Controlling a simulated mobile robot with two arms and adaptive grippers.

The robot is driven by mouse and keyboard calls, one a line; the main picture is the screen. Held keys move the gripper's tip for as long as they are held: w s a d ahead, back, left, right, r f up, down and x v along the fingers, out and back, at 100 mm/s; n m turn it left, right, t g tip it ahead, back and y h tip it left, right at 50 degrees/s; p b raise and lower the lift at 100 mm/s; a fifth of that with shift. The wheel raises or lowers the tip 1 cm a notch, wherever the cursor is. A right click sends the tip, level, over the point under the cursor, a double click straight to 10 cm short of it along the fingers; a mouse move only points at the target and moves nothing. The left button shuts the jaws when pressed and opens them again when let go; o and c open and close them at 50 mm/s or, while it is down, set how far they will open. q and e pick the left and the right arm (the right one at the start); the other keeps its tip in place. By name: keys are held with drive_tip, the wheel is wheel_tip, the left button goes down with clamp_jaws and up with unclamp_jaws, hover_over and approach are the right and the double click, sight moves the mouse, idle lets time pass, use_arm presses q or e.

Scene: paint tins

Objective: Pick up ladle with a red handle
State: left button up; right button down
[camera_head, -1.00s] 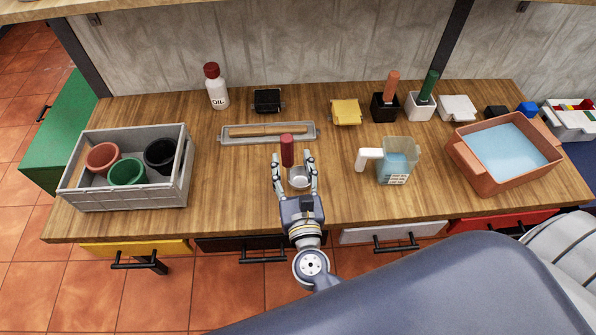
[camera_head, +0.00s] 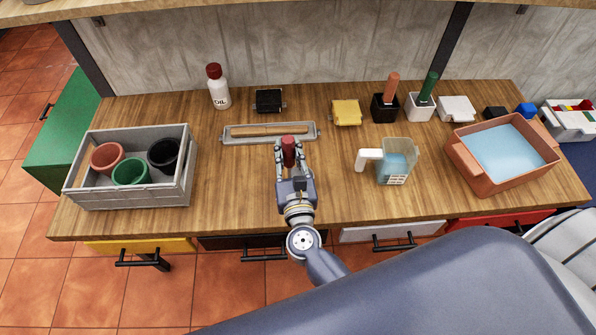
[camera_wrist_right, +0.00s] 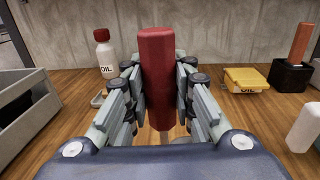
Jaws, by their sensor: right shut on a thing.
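The ladle's red handle (camera_head: 289,150) stands upright near the middle of the bench. It also shows large in the right wrist view (camera_wrist_right: 157,75). My right gripper (camera_head: 291,158) is shut on the red handle, with a finger on each side of it; the wrist view shows the fingers (camera_wrist_right: 158,92) pressed against it. The ladle's bowl is hidden behind the gripper in the head view. I cannot tell whether the ladle touches the bench. My left gripper is not in view.
A long grey tray (camera_head: 233,139) lies just behind the gripper. A measuring jug (camera_head: 398,165) stands to the right, near a terracotta tub (camera_head: 467,158). A grey crate (camera_head: 130,198) with several pots is at the left. An oil bottle (camera_head: 218,92) stands at the back.

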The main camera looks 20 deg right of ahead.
sight(292, 147)
drive_tip(key=shift+r, duration=0.55)
drive_tip(key=shift+s+d+r+p, duration=0.15)
drive_tip(key=shift+r, duration=0.45)
drive_tip(key=shift+s+d+r+p, duration=0.15)
drive_tip(key=shift+r, duration=0.45)
drive_tip(key=s+d+r+b, duration=0.1)
drive_tip(key=s+d+b, duration=0.2)
drive_tip(key=s+d, duration=0.6)
drive_tip(key=s, duration=0.2)
drive_tip(key=shift+s+d+r, duration=0.25)
drive_tip(key=shift+s+r, duration=0.05)
drive_tip(key=shift+s, duration=0.1)
drive_tip(key=c, duration=2.2)
unclamp_jaws()
clamp_jaws()
